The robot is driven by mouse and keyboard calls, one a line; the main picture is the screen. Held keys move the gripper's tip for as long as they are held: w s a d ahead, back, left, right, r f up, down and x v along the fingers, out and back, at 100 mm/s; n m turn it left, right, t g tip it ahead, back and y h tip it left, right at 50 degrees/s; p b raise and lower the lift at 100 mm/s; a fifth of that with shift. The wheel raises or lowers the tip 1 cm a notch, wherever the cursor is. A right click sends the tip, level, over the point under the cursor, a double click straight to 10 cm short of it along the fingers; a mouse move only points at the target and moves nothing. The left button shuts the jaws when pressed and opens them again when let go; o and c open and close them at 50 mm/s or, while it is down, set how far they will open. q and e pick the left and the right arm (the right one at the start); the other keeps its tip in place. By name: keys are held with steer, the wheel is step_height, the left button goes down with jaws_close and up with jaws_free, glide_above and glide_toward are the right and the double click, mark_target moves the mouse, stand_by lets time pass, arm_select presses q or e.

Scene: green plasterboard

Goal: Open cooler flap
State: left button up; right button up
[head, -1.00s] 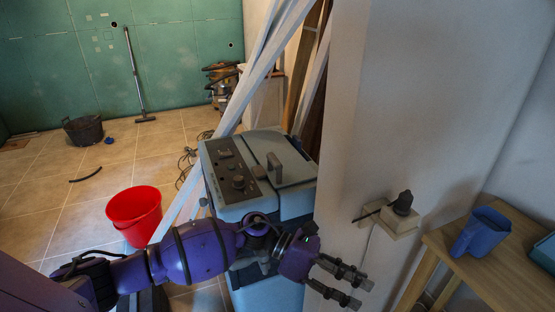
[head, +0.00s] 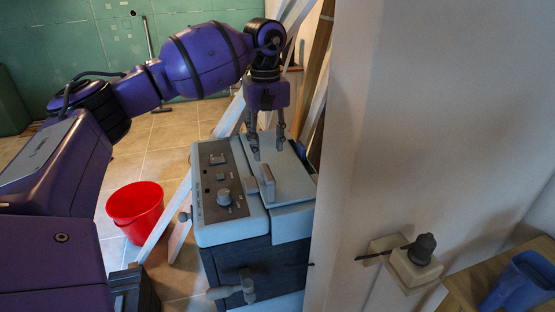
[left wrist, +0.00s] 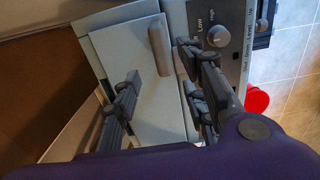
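The cooler (head: 240,240) is a pale blue box beside the white wall. Its flap (head: 294,190) is a pale panel lying flat on the right part of the top, with a small upright grey handle (head: 267,184). My left gripper (head: 267,151) points down over the far part of the flap, fingers apart and empty. In the left wrist view the flap (left wrist: 135,110) and handle (left wrist: 160,50) show between the two spread fingers (left wrist: 161,62). I cannot tell whether the fingertips touch the flap. My right gripper is out of view.
A control panel with a knob (head: 223,196) covers the cooler's left top. A red bucket (head: 134,212) stands on the tiles to the left. The white wall (head: 430,130) blocks the right, with a socket and plug (head: 417,262). A blue jug (head: 518,285) sits lower right.

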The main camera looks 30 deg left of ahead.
mark_target(267, 172)
arm_select(q)
steer(key=f, duration=0.3)
steer(key=shift+s+f, duration=0.3)
step_height(267, 172, down, 3)
steer(key=shift+f+p, duration=0.15)
steer(key=shift+p, duration=0.15)
steer(key=shift+w+f, duration=0.1)
steer(key=shift+f, duration=0.2)
jaws_close()
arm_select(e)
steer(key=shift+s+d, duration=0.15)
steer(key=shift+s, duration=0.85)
